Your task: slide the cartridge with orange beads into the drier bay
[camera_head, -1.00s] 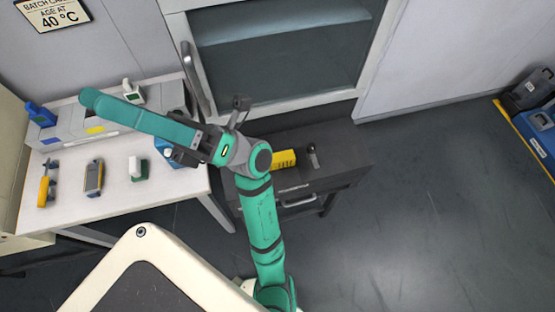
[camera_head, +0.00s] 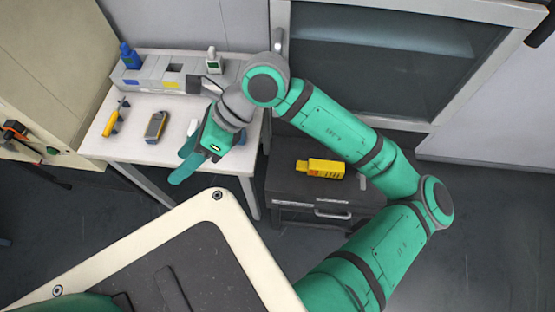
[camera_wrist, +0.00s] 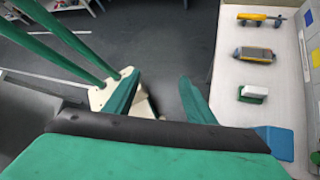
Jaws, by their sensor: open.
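My gripper (camera_head: 182,162) is open above the front right part of the white table (camera_head: 140,142). In the wrist view its two green fingers (camera_wrist: 157,98) are apart with nothing between them, and the floor and my cream base show beyond. I see no orange beads, so I cannot tell which item is that cartridge. A white block with a green base (camera_wrist: 252,94) stands on the table, and a blue item (camera_wrist: 275,142) lies near it. A grey unit (camera_head: 148,82) at the table's back has a dark opening and may hold the drier bay.
A blue item (camera_head: 130,56) and a white item (camera_head: 212,60) stand at the grey unit. A yellow tool (camera_head: 115,118) and a yellow-edged meter (camera_head: 156,126) lie on the table. A dark cabinet (camera_head: 290,185) bearing a yellow object (camera_head: 325,168) stands to the right.

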